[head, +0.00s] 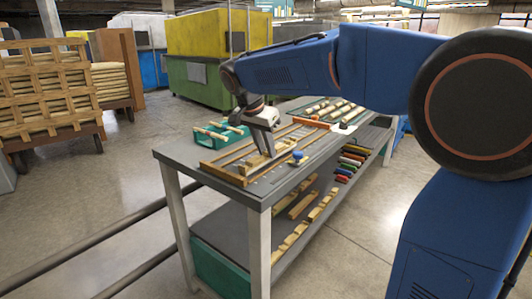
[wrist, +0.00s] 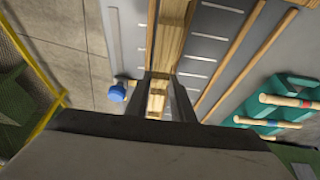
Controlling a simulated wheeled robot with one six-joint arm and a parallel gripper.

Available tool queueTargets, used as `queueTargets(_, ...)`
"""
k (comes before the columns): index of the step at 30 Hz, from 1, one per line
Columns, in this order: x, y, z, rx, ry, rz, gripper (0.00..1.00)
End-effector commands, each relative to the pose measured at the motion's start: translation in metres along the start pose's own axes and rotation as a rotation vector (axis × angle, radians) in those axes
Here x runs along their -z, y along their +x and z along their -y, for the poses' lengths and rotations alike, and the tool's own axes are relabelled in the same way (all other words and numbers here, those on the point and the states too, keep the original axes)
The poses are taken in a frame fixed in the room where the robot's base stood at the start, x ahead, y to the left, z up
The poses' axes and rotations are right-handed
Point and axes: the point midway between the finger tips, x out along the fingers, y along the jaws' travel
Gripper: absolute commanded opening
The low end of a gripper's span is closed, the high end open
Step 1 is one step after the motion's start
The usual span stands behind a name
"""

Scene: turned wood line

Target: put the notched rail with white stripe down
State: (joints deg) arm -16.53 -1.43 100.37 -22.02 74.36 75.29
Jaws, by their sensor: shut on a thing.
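My gripper (head: 266,151) points down over the workbench. Its jaws are shut on a light wooden rail (head: 256,161), taken to be the notched rail. In the wrist view the rail (wrist: 172,40) runs up from between my two fingers (wrist: 158,97). Its white stripe cannot be made out, and the fingers hide part of it. The rail is over a wood-edged rack (head: 222,176) with long slats and white marks on a grey surface. I cannot tell whether the rail touches the surface.
A blue-headed mallet (head: 298,155) lies close by on the right; it also shows in the wrist view (wrist: 117,92). A teal holder (wrist: 278,100) with turned handles stands on the other side. The grey bench (head: 180,155) has a lower shelf with wooden pieces and coloured items.

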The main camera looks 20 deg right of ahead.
Motion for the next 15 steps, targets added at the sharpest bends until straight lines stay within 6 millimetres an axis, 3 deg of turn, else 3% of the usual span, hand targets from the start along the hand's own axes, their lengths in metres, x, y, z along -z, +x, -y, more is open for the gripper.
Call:
queueTargets(3,-0.0047,0.011,-0.0001,0.0,0.001,0.0,0.0)
queueTargets(14,-0.0058,0.0141,-0.0001,0.0,0.0,0.0,0.0)
queueTargets(15,-0.0059,0.014,0.0,0.0,0.001,0.0,0.29)
